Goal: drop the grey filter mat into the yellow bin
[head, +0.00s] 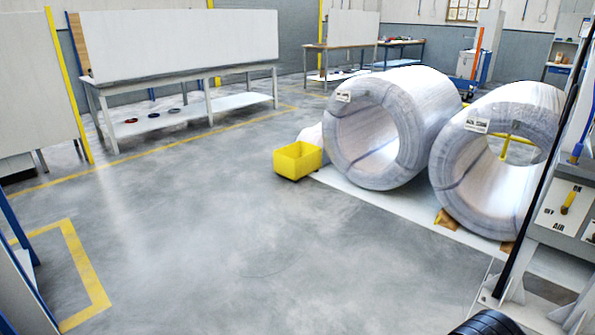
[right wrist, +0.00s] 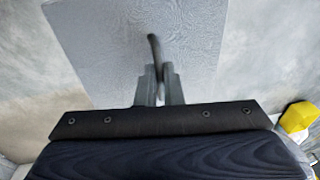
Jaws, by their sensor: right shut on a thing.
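The yellow bin (head: 290,163) stands on the floor left of the wrapped coils in the head view. A yellow thing at the right edge of the right wrist view (right wrist: 296,118) looks like the same bin, partly cut off. The grey filter mat (right wrist: 105,50) is a flat, finely textured sheet in front of my right gripper (right wrist: 160,75). That gripper is shut on the mat, with a thin dark strip of it standing between the fingers. The mat does not show in the head view. My left gripper is in neither view.
Two large wrapped coils (head: 441,90) (head: 517,100) stand right of the bin on a pale strip. A long white table (head: 165,85) stands at the back left. The middle floor is clear.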

